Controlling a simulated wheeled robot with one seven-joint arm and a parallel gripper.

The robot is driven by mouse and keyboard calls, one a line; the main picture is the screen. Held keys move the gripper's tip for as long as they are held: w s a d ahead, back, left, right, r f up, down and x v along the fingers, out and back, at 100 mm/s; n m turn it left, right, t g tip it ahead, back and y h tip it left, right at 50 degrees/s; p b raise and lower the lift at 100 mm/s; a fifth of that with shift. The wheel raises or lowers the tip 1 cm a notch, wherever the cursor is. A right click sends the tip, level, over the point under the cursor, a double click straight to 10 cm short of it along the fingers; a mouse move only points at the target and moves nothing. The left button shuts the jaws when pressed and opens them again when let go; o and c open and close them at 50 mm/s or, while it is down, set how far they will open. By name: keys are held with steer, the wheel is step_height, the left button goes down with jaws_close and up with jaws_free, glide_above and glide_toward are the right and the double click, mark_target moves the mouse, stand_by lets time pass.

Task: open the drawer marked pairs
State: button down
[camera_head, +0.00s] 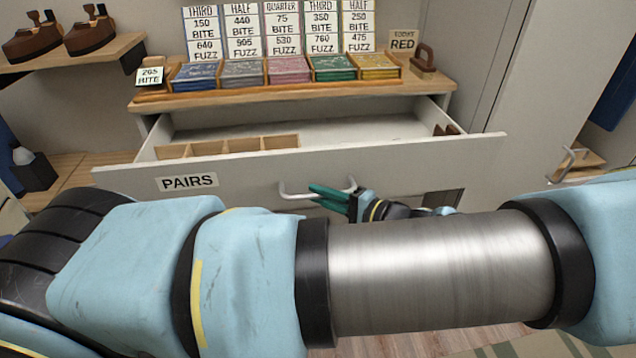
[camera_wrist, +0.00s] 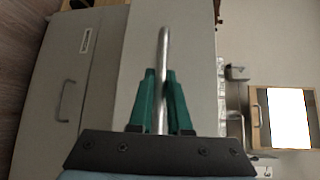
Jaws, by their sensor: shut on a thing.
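The drawer marked PAIRS (camera_head: 240,178) stands well pulled out below the wooden desktop in the head view. Its label (camera_head: 187,182) is at the left of the white front. Its metal bar handle (camera_head: 296,191) is at the middle of the front. My gripper (camera_head: 330,192) has its green fingers shut on this handle. In the wrist view the fingers (camera_wrist: 160,100) close on both sides of the handle bar (camera_wrist: 163,50). Wooden dividers (camera_head: 228,146) show inside the drawer at the left, and the rest of the visible floor looks mostly bare.
The desktop (camera_head: 300,94) above holds a row of coloured stacks (camera_head: 288,69) with number cards behind. A shelf with brown wooden objects (camera_head: 62,37) is at the upper left. My arm fills the foreground.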

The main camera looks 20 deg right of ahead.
steer(key=shift+s, duration=0.55)
steer(key=c, duration=0.9)
jaws_free()
steer(key=shift+o, duration=0.2)
steer(key=b+v, duration=0.1)
steer(key=v, duration=0.9)
steer(key=shift+s+d+b, duration=0.15)
steer(key=shift+s+b, duration=0.15)
steer(key=shift+b, duration=0.05)
